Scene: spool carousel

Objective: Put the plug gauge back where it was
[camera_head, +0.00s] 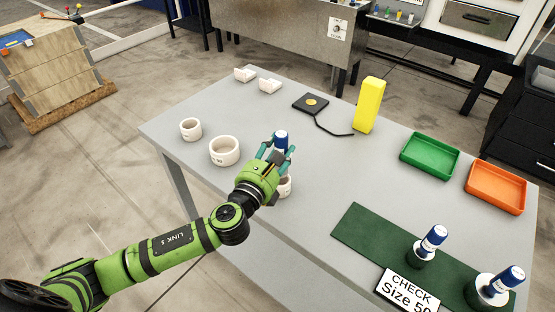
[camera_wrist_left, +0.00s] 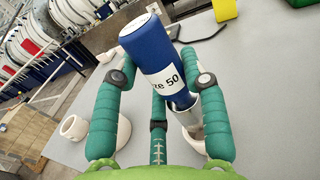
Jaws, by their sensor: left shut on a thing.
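My left gripper (camera_head: 278,150) is shut on a plug gauge with a blue handle (camera_head: 281,136). In the left wrist view the blue handle (camera_wrist_left: 152,55) sits tilted between the teal fingers, its white label reading "ze 50". Its metal end (camera_wrist_left: 182,102) shows below. A white ring (camera_head: 285,187) is just below the gripper, partly hidden; I cannot tell if the metal end is inside it. Two more blue-handled gauges (camera_head: 434,238) (camera_head: 508,279) stand upright on a dark green mat (camera_head: 360,231) at front right. The "CHECK Size 50" sign (camera_head: 407,289) stands at the mat's front edge.
Two white rings (camera_head: 191,129) (camera_head: 224,151) stand left of my gripper. Small white rests (camera_head: 244,74) (camera_head: 269,86) and a black pad (camera_head: 310,102) with a cable lie behind. A yellow block (camera_head: 369,104), green tray (camera_head: 430,156) and orange tray (camera_head: 495,187) are right. Mid-table is clear.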

